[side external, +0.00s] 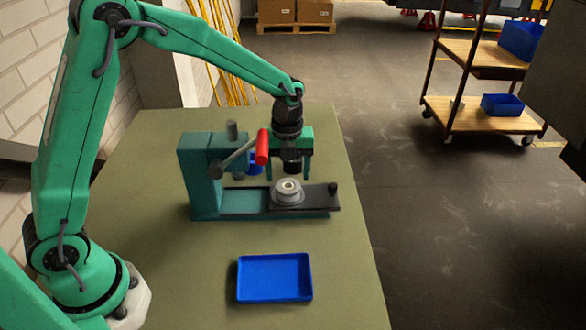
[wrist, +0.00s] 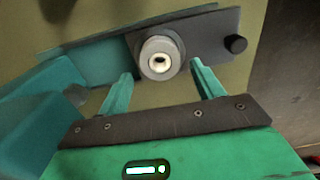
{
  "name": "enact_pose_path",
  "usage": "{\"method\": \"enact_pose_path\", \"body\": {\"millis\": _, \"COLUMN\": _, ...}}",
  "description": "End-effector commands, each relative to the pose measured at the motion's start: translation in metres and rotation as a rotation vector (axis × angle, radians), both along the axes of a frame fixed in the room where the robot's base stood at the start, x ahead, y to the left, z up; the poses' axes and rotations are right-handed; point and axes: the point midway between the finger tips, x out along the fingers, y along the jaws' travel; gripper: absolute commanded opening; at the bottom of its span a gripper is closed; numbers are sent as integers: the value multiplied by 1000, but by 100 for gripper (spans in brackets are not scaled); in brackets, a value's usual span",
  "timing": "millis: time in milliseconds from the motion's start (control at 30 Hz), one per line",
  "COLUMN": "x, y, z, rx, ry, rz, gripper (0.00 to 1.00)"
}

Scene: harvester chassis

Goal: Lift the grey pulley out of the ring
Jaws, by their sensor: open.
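The grey pulley (side external: 288,188) sits upright on the dark plate of the green press, towards the plate's middle. A wider grey ring (side external: 287,198) shows around its base. My gripper (side external: 291,178) is open and points down, above and behind the pulley in the side view. In the wrist view its two green fingers (wrist: 160,78) are spread, with tips on either side of the pulley's near edge. Nothing is between them in their grip.
The teal press (side external: 200,180) with its red-handled lever (side external: 262,147) stands just left of the pulley. A black knob (side external: 333,189) rises at the plate's right end. An empty blue tray (side external: 275,278) lies in front. The table around it is clear.

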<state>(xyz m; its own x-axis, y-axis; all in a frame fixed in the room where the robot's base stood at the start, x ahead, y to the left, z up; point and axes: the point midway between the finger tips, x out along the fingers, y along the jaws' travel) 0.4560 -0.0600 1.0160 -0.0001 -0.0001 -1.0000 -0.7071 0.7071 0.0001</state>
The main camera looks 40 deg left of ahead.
Motion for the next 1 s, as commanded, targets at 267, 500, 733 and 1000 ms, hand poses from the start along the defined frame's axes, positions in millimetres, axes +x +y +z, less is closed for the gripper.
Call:
{"method": "enact_pose_path", "body": {"millis": 267, "x": 0, "y": 0, "z": 0, "rx": 0, "ry": 0, "rz": 0, "gripper": 67}}
{"method": "enact_pose_path", "body": {"millis": 500, "x": 0, "y": 0, "z": 0, "rx": 0, "ry": 0, "rz": 0, "gripper": 67}}
{"method": "enact_pose_path", "body": {"millis": 733, "x": 0, "y": 0, "z": -4, "rx": 0, "ry": 0, "rz": 0, "gripper": 67}}
{"method": "enact_pose_path", "body": {"millis": 1000, "x": 0, "y": 0, "z": -9, "rx": 0, "ry": 0, "rz": 0, "gripper": 67}}
